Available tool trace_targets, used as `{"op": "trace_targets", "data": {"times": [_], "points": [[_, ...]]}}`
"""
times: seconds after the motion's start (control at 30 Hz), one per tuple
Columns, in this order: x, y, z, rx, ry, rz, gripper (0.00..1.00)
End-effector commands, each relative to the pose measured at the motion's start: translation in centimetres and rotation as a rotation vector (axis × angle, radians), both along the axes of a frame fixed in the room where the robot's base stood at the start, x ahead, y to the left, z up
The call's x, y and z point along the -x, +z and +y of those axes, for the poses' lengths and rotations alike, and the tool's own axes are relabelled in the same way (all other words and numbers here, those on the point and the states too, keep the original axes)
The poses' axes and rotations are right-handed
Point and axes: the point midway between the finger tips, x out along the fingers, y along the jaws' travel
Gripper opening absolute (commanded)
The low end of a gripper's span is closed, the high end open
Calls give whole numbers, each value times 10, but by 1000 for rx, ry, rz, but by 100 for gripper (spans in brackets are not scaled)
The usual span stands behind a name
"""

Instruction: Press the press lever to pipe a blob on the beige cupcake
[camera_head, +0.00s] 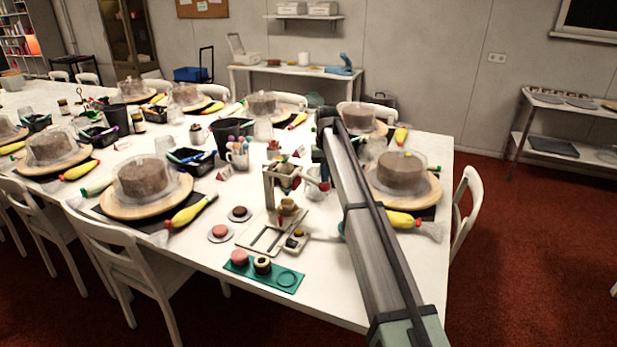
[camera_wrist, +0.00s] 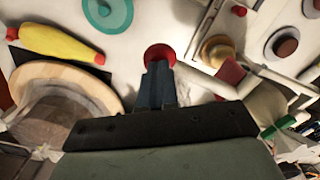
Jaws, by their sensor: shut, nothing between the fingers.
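The piping press (camera_head: 270,187) stands on the white table, with a pale frame and a flat base. The beige cupcake (camera_head: 287,205) sits under its head; it also shows in the wrist view (camera_wrist: 217,49). The lever's round red knob (camera_head: 324,186) is right of the press and appears in the wrist view (camera_wrist: 160,53). My gripper (camera_wrist: 158,70) is shut and empty, its dark blue fingertips over the knob in that view. I cannot tell whether they touch it. In the head view my arm reaches in from the lower right, and the fingers are hard to make out.
Two saucers with a pink cupcake (camera_head: 219,231) and a dark cupcake (camera_head: 239,213) are left of the press. A cake turntable (camera_head: 428,190) and a yellow piping bag (camera_head: 402,219) are at the right.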

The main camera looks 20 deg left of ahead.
Motion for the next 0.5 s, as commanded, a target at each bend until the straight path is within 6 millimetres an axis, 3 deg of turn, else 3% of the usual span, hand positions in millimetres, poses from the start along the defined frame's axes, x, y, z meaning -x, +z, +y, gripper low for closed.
{"op": "trace_targets", "data": {"times": [0.5], "points": [[0,-12,0,0,0,1,0]]}}
